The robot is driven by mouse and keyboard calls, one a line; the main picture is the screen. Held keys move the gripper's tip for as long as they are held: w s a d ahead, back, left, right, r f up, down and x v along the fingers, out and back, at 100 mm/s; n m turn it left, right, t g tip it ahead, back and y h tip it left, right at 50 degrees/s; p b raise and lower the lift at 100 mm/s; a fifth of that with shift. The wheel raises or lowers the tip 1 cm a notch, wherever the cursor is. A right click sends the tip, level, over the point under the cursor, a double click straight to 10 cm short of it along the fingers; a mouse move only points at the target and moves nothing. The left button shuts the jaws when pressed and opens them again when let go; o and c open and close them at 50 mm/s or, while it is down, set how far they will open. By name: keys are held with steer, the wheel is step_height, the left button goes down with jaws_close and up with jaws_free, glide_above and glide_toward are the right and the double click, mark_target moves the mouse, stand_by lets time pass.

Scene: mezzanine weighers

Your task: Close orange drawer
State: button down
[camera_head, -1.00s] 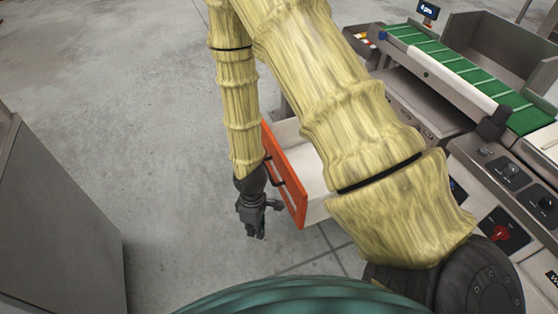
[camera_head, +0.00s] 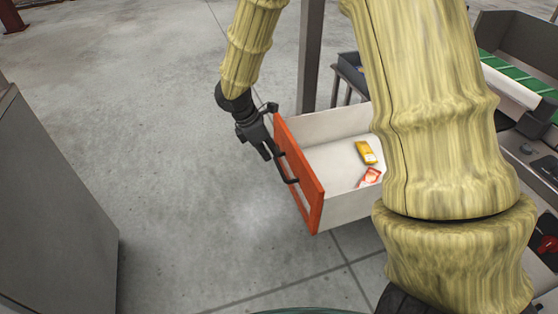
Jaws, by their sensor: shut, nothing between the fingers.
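The orange drawer (camera_head: 306,190) stands pulled out, with an orange front, a dark bar handle (camera_head: 288,172) and white inner walls. A yellow item (camera_head: 366,152) and a red-and-white packet (camera_head: 371,176) lie inside it. My gripper (camera_head: 272,155) is shut and empty, in front of the orange face, near the handle's upper end. I cannot tell whether it touches the front or the handle. My arm hides the drawer's right part and the place where it enters the cabinet.
A grey cabinet (camera_head: 55,200) stands at the left. A green-belted conveyor (camera_head: 520,75) and control panels are at the right. A dark post (camera_head: 310,60) rises behind the drawer. The concrete floor (camera_head: 190,200) before the drawer is clear.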

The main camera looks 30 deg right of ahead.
steer(key=s+d+f+b, duration=0.1)
steer(key=d+f+b, duration=0.2)
steer(key=d+f, duration=0.4)
steer(key=shift+s+f+b, duration=0.3)
steer(key=shift+s+f, duration=0.1)
steer(key=shift+f, duration=0.3)
steer(key=shift+d, duration=0.1)
